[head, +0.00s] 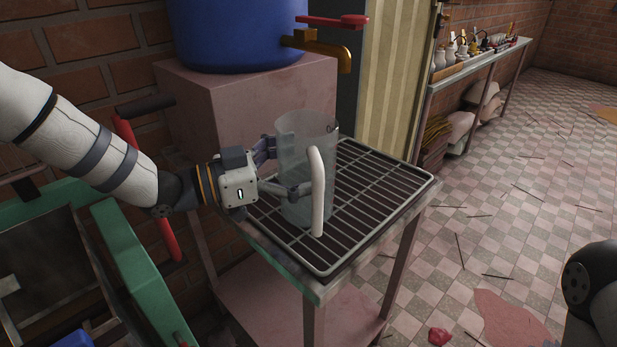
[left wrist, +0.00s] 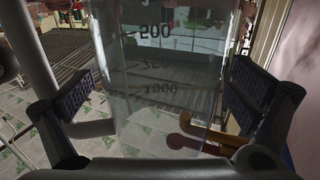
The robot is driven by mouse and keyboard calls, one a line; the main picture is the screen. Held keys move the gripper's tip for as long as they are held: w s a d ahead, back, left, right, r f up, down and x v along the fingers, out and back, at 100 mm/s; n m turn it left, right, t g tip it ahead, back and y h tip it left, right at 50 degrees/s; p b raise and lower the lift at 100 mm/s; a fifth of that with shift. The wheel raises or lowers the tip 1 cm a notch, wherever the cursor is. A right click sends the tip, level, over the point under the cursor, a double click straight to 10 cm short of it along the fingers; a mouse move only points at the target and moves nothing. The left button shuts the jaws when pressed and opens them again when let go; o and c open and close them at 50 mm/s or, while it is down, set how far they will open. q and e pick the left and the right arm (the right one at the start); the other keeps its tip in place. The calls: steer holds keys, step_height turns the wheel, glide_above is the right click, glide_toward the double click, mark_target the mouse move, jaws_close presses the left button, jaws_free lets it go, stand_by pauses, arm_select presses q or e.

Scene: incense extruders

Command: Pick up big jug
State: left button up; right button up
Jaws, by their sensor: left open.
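The big jug (head: 300,135) is a clear, tall measuring jug with a pale handle (head: 318,190) on its near right side. It stands upright on a wire rack on a small table. My left gripper (head: 290,168) comes in from the left with its fingers on both sides of the jug. In the left wrist view the jug (left wrist: 165,70) fills the space between the open finger pads (left wrist: 165,95), and dark volume marks show on its wall. Gaps show between the pads and the jug. My right gripper is not in view.
The wire rack (head: 375,185) has free room right of the jug. A blue barrel (head: 235,35) with a brass tap (head: 325,48) and red lever (head: 332,21) stands on a pink block (head: 205,105) behind. A green-framed machine (head: 130,255) is at left. Sticks litter the tiled floor.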

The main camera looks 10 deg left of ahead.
arm_select(q)
steer(key=shift+w+d, duration=0.15)
steer(key=c, duration=1.2)
steer(key=shift+c, duration=0.2)
